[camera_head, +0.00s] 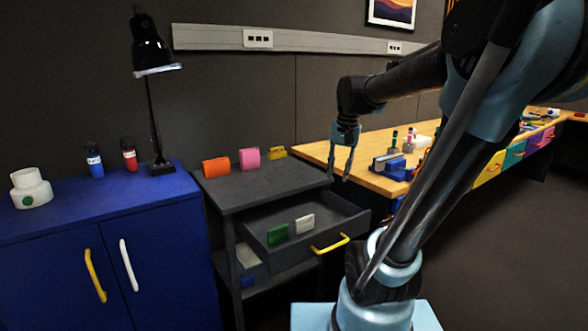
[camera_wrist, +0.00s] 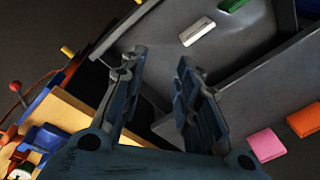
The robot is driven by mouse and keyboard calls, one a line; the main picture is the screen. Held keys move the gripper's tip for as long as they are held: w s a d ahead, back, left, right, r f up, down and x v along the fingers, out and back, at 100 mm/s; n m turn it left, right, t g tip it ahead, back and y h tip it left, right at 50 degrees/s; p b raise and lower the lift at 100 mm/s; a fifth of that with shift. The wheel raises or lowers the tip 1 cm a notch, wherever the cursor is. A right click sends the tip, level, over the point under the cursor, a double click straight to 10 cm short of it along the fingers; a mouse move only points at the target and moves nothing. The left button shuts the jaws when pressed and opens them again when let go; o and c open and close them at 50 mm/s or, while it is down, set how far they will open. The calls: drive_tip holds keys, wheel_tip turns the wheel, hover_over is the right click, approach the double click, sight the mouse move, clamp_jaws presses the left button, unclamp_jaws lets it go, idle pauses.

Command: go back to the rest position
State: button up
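My gripper (camera_head: 341,172) hangs in the air beside the open drawer's right side, near the left end of the wooden workbench. In the wrist view my gripper (camera_wrist: 161,62) has its two fingers apart with nothing between them. My arm reaches in from the right of the head view. The open drawer (camera_head: 345,220) of the dark grey cabinet holds a green block (camera_head: 278,234) and a white block (camera_head: 304,224). Both blocks also show in the wrist view, the white one (camera_wrist: 197,31) and the green one (camera_wrist: 232,4).
Orange (camera_head: 216,166), pink (camera_head: 250,158) and yellow (camera_head: 276,152) blocks stand on the grey cabinet top. A blue cabinet (camera_head: 90,225) at left carries a lamp (camera_head: 153,90), bottles and a white jar. The workbench (camera_head: 372,145) holds a blue vise-like fixture (camera_head: 392,168). Dark floor is clear at lower right.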

drive_tip(key=s+d+f+n, duration=0.2)
drive_tip(key=s+f, duration=0.6)
drive_tip(key=s+d+f+n+t+h, duration=0.1)
drive_tip(key=s+d+f, duration=0.2)
drive_tip(key=s+f, duration=0.4)
drive_tip(key=shift+s+f+n, duration=0.4)
drive_tip(key=shift+f, duration=0.1)
drive_tip(key=shift+w+f, duration=0.2)
drive_tip(key=shift+w, duration=0.2)
